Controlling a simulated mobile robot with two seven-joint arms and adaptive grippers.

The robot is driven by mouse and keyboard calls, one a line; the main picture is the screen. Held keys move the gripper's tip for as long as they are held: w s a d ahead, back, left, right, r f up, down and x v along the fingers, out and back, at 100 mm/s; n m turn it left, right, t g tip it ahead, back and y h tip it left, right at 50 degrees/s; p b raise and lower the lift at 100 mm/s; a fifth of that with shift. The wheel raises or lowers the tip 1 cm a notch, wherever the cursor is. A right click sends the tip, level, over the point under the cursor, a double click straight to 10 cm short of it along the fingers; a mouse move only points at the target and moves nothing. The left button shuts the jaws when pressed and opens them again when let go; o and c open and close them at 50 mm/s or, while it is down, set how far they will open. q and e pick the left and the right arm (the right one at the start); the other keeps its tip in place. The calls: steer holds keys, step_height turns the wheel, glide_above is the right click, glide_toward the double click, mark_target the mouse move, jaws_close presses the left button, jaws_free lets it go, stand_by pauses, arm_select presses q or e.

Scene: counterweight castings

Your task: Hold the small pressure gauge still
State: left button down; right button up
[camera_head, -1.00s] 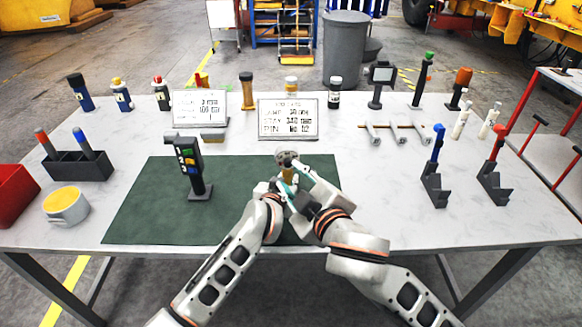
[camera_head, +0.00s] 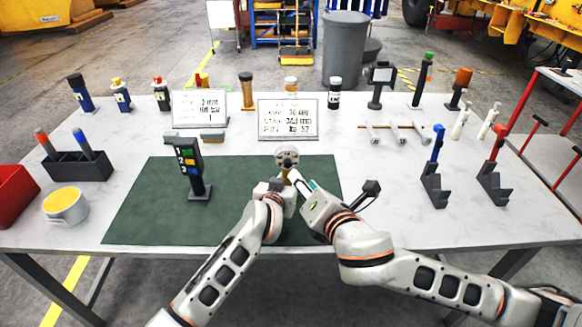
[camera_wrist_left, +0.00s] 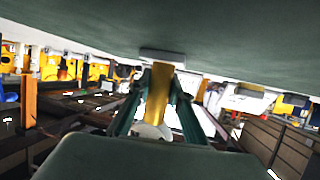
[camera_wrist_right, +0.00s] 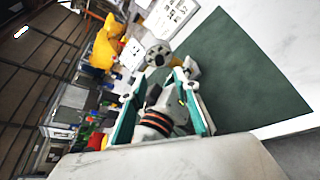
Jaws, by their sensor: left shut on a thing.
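The small pressure gauge (camera_head: 287,157) has a round grey head on a brass stem and stands upright above the green mat (camera_head: 140,215). My left gripper (camera_head: 284,184) is shut on its brass stem (camera_wrist_left: 158,95), which shows between the fingers in the left wrist view. The gauge's round head (camera_wrist_right: 158,53) also shows in the right wrist view, beyond the fingertips. My right gripper (camera_wrist_right: 157,85) is open and empty, its fingers apart, just right of the gauge. Whether a right fingertip touches the gauge I cannot tell.
A dark handheld device (camera_head: 188,165) stands on the mat to the left. Two white cards (camera_head: 288,119) (camera_head: 200,108) stand behind. Blue (camera_head: 435,170) and red (camera_head: 495,170) handled tools stand at right.

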mark_target(289, 165)
steer(key=x, duration=1)
steer(key=shift+r, duration=0.1)
jaws_close()
